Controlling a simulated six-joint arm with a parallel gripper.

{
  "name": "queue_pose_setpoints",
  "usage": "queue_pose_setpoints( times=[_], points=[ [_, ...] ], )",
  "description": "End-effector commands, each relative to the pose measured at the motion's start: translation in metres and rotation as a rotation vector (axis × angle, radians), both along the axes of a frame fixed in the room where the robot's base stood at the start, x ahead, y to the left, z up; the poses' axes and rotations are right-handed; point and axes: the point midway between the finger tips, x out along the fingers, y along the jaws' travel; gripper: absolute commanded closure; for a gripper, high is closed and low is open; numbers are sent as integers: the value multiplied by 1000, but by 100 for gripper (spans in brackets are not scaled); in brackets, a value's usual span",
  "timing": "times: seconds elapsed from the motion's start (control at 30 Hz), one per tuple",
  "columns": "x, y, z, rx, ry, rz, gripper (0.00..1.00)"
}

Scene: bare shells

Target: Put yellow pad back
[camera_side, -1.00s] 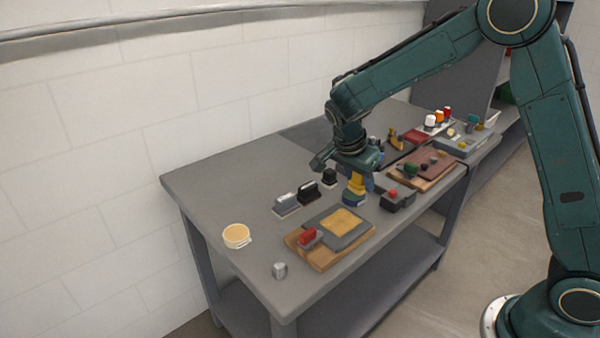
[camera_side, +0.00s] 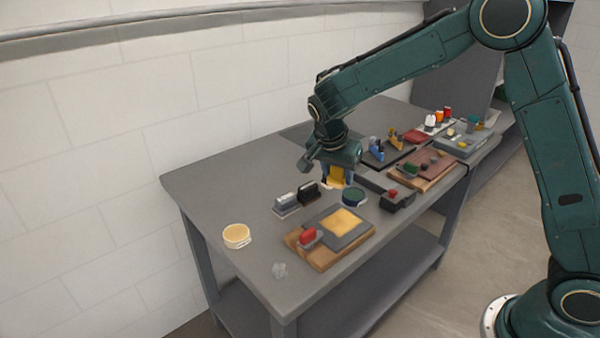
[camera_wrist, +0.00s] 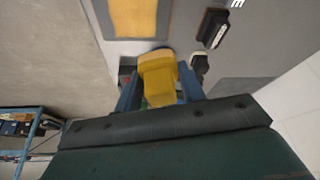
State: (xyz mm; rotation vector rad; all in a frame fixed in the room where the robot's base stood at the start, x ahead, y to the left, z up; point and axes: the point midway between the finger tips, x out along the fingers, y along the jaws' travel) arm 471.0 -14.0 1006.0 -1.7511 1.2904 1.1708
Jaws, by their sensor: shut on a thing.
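My gripper (camera_side: 336,178) is shut on a yellow block (camera_side: 337,174), held low over the table behind the board. In the wrist view the block (camera_wrist: 158,78) sits between my two blue fingers (camera_wrist: 160,92). A flat orange-yellow pad (camera_side: 345,221) lies on a grey plate on the wooden board, and it shows at the top of the wrist view (camera_wrist: 132,14). A round tin with a pale yellow top (camera_side: 236,232) stands at the left of the table. I cannot tell which of these is the named pad.
A round dark tin with a green top (camera_side: 353,196) stands right of my gripper. Dark stamps (camera_side: 308,193) stand to its left. A red-topped piece (camera_side: 309,236) is on the wooden board (camera_side: 322,258). The table's left end is mostly clear.

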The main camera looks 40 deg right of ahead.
Motion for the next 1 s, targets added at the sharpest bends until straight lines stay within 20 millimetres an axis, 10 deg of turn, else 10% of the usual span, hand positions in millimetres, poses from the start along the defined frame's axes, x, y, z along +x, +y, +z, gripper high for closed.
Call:
queue_pose_setpoints(
  times=[1.0],
  points=[
    [114,137,79,0,-2,1246,79]
  ],
)
